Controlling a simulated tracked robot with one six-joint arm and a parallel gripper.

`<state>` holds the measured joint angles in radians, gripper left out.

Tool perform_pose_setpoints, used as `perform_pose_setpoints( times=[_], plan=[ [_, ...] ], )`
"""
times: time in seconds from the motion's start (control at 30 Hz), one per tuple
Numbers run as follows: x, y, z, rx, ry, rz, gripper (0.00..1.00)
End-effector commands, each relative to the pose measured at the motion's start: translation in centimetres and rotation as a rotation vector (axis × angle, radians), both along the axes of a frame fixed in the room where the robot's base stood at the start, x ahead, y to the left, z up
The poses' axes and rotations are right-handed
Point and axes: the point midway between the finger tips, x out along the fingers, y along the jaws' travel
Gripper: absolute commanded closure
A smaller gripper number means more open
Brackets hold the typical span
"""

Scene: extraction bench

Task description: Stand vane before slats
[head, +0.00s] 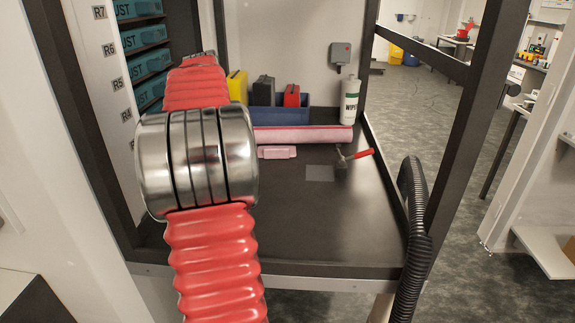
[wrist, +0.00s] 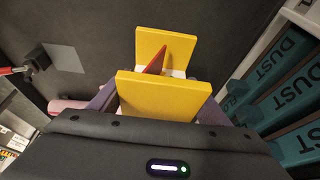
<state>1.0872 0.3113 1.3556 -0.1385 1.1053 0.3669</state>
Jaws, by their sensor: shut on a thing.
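In the wrist view my gripper (wrist: 158,106) has its purple fingers on both sides of a yellow piece. It is shut on this piece, which I take as the vane (wrist: 165,94): two upright yellow plates with a thin red fin and a white part between them. My gripper's black body hides its near lower side. In the head view my red-sleeved arm hides the gripper and the vane. Teal boxes marked DUST (head: 140,36) stand stacked in a rack at the left, and show at the right in the wrist view (wrist: 278,62). I cannot clearly pick out the slats.
On the dark bench (head: 300,225) lie a pink roll (head: 300,136), a small pink block (head: 277,152), a grey square (head: 319,173) and a red-handled tool (head: 360,154). A blue bin (head: 278,116) and a white bottle (head: 350,100) stand behind. The front middle is clear.

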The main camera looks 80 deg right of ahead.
Motion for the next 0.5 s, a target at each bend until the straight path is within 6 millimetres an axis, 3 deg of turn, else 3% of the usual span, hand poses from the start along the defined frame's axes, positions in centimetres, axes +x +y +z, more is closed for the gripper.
perform_pose_setpoints(
  times=[0.33, 0.5],
  plan=[
    [0.1, -0.1, -0.2, -0.001, -0.001, -0.002, 0.56],
    [0.1, 0.0, -1.6, 0.002, 0.001, -0.001, 0.56]
  ],
)
